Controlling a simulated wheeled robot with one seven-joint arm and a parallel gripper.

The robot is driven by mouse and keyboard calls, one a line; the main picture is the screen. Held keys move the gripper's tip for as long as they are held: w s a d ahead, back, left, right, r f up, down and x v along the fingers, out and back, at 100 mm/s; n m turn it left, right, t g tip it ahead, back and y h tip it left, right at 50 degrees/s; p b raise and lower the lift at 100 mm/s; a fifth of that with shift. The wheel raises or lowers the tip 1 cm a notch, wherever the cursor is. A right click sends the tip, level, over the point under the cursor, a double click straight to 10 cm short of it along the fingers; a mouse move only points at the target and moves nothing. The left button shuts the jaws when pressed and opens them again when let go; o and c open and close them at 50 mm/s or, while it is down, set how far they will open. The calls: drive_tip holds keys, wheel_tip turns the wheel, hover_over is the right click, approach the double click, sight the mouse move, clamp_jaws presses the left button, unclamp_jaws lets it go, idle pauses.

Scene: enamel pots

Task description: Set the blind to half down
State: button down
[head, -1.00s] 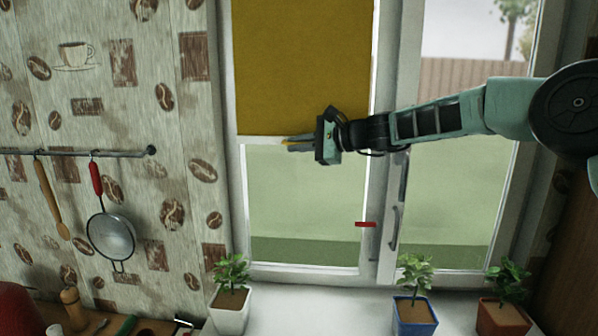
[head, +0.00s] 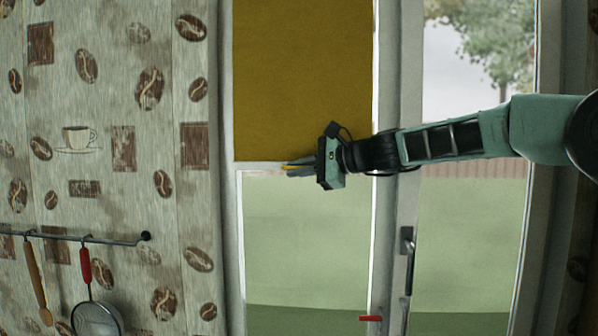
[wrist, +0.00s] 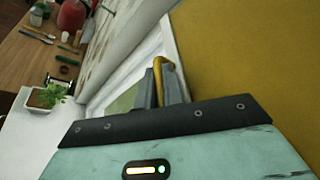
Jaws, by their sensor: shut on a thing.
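The mustard-yellow blind (head: 300,80) covers the upper part of the left window pane. Its pale bottom bar (head: 262,165) hangs well above a red mark (head: 371,318) on the window frame. My gripper (head: 291,168) is at the bottom edge of the blind, with its fingers pointing left. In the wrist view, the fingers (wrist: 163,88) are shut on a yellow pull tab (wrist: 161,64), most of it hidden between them. The blind's cloth (wrist: 250,50) fills the right side of that view.
A window handle (head: 408,262) stands on the frame below my arm. A rail (head: 110,239) with a wooden spoon (head: 38,285) and a strainer (head: 97,318) is on the left wall. A potted plant (wrist: 47,98) shows at the left of the wrist view.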

drive_tip(key=c, duration=1.8)
unclamp_jaws()
drive_tip(key=shift+d, duration=0.1)
drive_tip(key=shift+s+d+b, duration=0.1)
drive_tip(key=shift+d+b, duration=0.15)
drive_tip(key=shift+b, duration=0.05)
drive_tip(key=b+v, duration=0.7)
drive_tip(key=v, duration=0.9)
drive_tip(key=shift+d, duration=0.35)
drive_tip(key=shift+s, duration=0.1)
